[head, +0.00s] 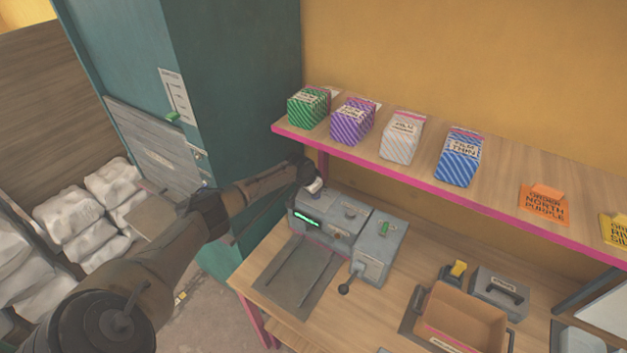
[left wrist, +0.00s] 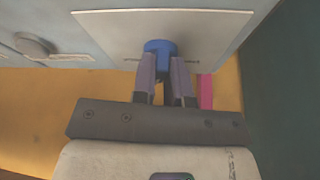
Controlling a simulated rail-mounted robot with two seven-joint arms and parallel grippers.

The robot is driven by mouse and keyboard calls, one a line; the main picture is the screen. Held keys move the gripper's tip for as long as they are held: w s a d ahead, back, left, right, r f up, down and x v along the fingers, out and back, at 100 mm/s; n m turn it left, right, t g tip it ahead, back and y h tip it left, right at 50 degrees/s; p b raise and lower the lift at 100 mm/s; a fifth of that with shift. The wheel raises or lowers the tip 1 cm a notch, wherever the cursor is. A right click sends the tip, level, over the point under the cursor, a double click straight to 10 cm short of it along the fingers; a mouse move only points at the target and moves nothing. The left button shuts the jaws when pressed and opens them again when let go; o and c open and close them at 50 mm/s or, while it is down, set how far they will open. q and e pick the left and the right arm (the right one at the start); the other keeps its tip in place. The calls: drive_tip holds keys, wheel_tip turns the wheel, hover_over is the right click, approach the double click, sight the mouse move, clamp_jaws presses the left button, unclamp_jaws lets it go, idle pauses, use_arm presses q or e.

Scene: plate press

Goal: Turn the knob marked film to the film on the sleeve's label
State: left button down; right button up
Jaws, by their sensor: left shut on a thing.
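My left gripper (head: 313,184) is at the back left corner of the grey press (head: 345,222). In the left wrist view, my left gripper (left wrist: 164,78) is shut on a blue knob (left wrist: 160,46) that stands on a pale plate (left wrist: 205,22). Small marks beside the knob are too small to read, and the fingers hide part of it. Striped sleeves stand on the shelf: green (head: 308,106), purple (head: 352,122), silver (head: 401,138) and blue (head: 458,160). The blue sleeve's label seems to read "FILM THIN"; the others are not clearly legible. My right gripper is not in view.
An open cardboard box (head: 462,318) stands on the bench at right. Orange (head: 545,203) and yellow (head: 615,232) order cards are on the shelf, whose pink edge overhangs the bench.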

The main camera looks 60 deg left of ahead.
use_arm(q)
drive_tip(key=n+p, duration=0.2)
drive_tip(key=n+y+p, duration=0.1)
drive_tip(key=p, duration=0.1)
drive_tip(key=shift+w+d+r+n+g, duration=0.1)
drive_tip(key=shift+d+r+n+g, duration=0.15)
drive_tip(key=shift+r+n+g, duration=0.05)
drive_tip(key=n+y+p, duration=0.1)
drive_tip(key=n+p, duration=0.1)
drive_tip(key=shift+d+f+n+g, duration=0.1)
drive_tip(key=shift+n+g, duration=0.2)
drive_tip(key=shift+n, duration=0.1)
drive_tip(key=shift+w+f+n+g+y, duration=0.15)
drive_tip(key=shift+n+g+y, duration=0.15)
drive_tip(key=shift+n, duration=0.6)
drive_tip(key=shift+n+p, duration=0.35)
drive_tip(key=shift+n, duration=0.45)
drive_tip(key=shift+w+n+g+y, duration=0.1)
drive_tip(key=shift+n+g+y, duration=0.2)
drive_tip(key=shift+n+g, duration=0.65)
drive_tip(key=shift+n+t, duration=0.25)
drive_tip(key=shift+n, duration=0.2)
